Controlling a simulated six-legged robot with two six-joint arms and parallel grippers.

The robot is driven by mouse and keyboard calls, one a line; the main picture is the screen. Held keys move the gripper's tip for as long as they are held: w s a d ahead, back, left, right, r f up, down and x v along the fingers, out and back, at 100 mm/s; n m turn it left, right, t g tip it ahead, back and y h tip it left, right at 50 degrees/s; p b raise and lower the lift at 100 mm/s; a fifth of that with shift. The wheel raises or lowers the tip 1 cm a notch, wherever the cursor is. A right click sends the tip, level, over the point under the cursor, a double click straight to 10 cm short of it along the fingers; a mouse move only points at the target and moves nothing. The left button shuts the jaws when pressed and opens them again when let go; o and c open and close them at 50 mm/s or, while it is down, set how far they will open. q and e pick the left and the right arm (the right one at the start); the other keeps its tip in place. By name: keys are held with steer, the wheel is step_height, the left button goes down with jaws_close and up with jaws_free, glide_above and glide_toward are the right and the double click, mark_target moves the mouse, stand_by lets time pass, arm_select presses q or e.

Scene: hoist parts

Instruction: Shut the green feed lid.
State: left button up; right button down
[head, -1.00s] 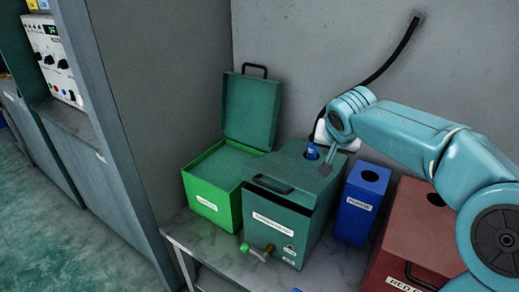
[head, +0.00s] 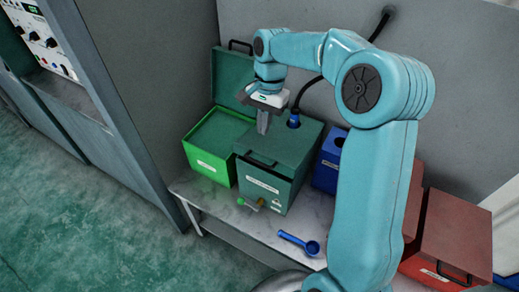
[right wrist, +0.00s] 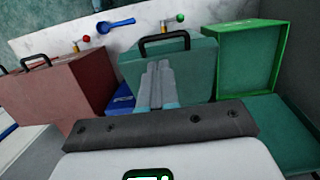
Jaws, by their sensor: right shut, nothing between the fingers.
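The green feed lid (head: 232,92) stands open and tilted up behind the bright green feed box (head: 208,165), its black handle at the top. In the right wrist view, the lid (right wrist: 275,125) is at the lower right and the feed box (right wrist: 262,55) is at the upper right. My right gripper (head: 262,128) points down, shut and empty, over the back of the dark green box (head: 275,185) beside the feed box. It hides part of the lid's right side in the head view. Its shut fingers (right wrist: 157,75) show apart from the lid. My left gripper is not in view.
The dark green box has a black-handled top and a blue hose fitting (head: 294,120). A blue box (head: 328,165) and red boxes (head: 445,245) stand to the right. A blue scoop (head: 300,243) lies on the bench (head: 255,222). A wall stands close behind.

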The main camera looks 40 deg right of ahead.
mark_target(259, 162)
step_height(259, 162, down, 10)
steer(key=a, duration=0.1)
steer(key=shift+s+a+f+p, duration=0.15)
steer(key=shift+s+a+p, duration=0.15)
steer(key=shift+p, duration=0.1)
steer(key=shift+w, duration=0.1)
